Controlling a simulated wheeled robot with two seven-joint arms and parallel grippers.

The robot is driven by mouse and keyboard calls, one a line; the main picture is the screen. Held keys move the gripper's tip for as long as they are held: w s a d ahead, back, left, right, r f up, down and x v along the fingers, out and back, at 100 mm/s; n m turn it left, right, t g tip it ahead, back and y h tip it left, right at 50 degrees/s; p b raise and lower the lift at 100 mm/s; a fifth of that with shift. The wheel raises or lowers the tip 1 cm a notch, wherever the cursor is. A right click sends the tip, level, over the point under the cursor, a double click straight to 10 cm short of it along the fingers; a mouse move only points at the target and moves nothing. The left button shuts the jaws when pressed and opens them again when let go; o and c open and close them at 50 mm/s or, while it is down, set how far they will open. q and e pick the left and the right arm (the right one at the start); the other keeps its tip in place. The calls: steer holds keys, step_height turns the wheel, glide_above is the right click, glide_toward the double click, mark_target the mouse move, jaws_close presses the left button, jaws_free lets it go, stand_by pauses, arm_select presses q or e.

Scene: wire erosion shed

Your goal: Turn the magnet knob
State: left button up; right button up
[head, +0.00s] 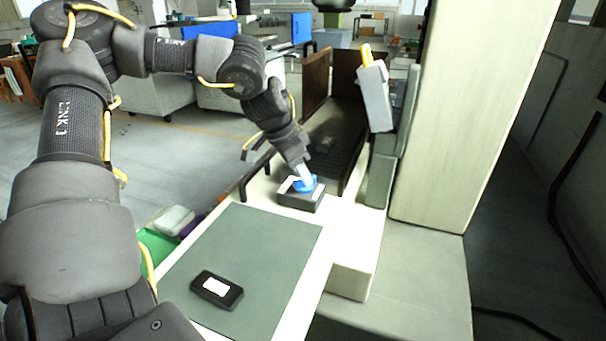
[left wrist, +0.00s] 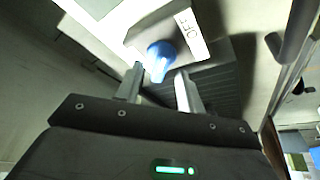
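The magnet knob is a blue knob (head: 306,184) on top of a small dark box (head: 299,201) at the far end of the white bench. In the left wrist view the blue knob (left wrist: 159,60) sits on the box beside a white label (left wrist: 190,33) with dark lettering. My left gripper (head: 303,176) points down at the knob. In the left wrist view its two fingers (left wrist: 160,72) stand apart, one on each side of the knob, with a small gap seeming to show. Contact cannot be told. My right gripper is not in view.
A grey-green mat (head: 262,250) with a black device (head: 217,290) lies on the near bench. A dark ribbed tray (head: 340,135) is behind the box. A grey unit with a yellow top (head: 375,95) and a pale column (head: 465,110) stand to the right. Bins (head: 158,248) sit at left.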

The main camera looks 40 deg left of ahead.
arm_select(q)
steer(key=shift+w+d+f, duration=0.15)
steer(key=shift+w+f, duration=0.1)
steer(key=shift+f, duration=0.5)
steer(key=shift+c, duration=0.5)
jaws_close()
